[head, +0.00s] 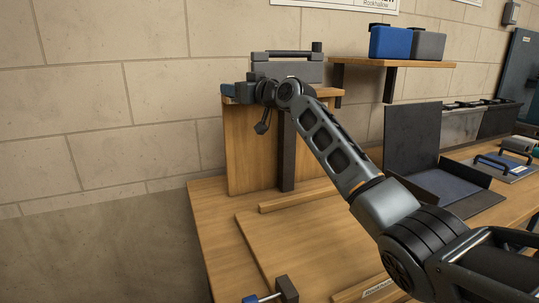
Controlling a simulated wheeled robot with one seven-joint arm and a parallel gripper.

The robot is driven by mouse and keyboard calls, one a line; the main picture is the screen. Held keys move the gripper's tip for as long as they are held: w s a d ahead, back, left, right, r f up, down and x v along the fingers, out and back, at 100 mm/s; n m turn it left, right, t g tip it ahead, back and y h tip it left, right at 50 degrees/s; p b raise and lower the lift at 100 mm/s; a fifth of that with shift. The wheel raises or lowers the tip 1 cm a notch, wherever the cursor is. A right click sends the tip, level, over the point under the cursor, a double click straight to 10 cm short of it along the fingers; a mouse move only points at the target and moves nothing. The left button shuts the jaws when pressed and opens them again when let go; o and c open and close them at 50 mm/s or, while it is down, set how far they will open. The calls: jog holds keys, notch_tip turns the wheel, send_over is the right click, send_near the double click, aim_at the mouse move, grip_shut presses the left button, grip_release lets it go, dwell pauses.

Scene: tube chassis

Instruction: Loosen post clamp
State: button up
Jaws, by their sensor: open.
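My arm reaches across to the upper end of a wooden upright panel, and my gripper (247,91) is open there, small and dark in the head view. Its fingers are hard to tell apart from the dark parts around it. A dark vertical post (287,160) stands in front of the panel, its upper end hidden behind my arm. A dark lever-like part (262,126) hangs below my wrist. I cannot make out the post clamp clearly.
A grey case (287,70) sits behind my wrist. A dark block (287,289) with a blue-ended rod lies at the bench's front. A dark open tray (425,165) stands right of my arm. A wall shelf (392,63) holds blue and grey boxes. The bench's left-middle is clear.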

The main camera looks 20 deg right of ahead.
jog(key=shift+a+r+m+t+h+p, duration=0.2)
jog(key=shift+m+h+p, duration=0.5)
jog(key=shift+p, duration=1.3)
jog(key=shift+d+r+m+t+h+p, duration=0.25)
jog(key=shift+h+p, duration=0.7)
jog(key=shift+p, duration=1)
jog(key=shift+a+r+m+t+h+p, duration=0.2)
jog(key=shift+m+h+p, duration=0.5)
jog(key=shift+p, duration=1.3)
